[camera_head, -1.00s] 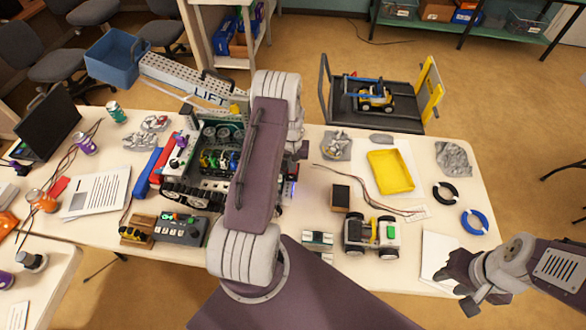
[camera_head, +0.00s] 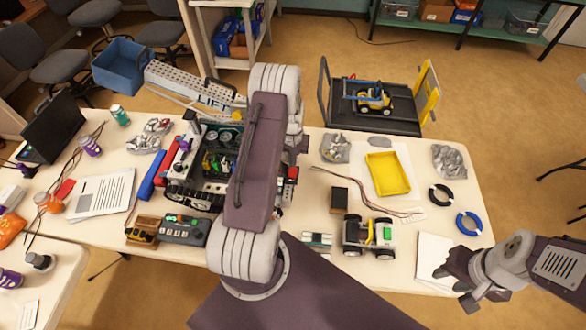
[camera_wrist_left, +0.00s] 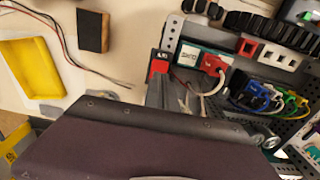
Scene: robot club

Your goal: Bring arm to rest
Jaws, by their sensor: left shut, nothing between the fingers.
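My left arm rises through the middle of the head view, its purple link and pale grey joints over the table (camera_head: 400,225). Its gripper (camera_head: 298,146) is mostly hidden behind the arm there; only dark parts show at the arm's right side. It is shut and empty, near the tracked robot (camera_head: 190,195) with wiring. In the left wrist view a purple panel, which seems to be part of my own arm, fills the bottom. My right gripper (camera_head: 460,285) hangs at the table's front right corner, by a white sheet; its jaw gap is unclear.
A yellow tray (camera_head: 388,174), wheeled white robot (camera_head: 368,236), black block (camera_head: 339,200) and loose wires lie right of the arm. A control box (camera_head: 184,230) and a paper sheet (camera_head: 103,192) lie left. A dark platform cart (camera_head: 375,115) stands beyond the table.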

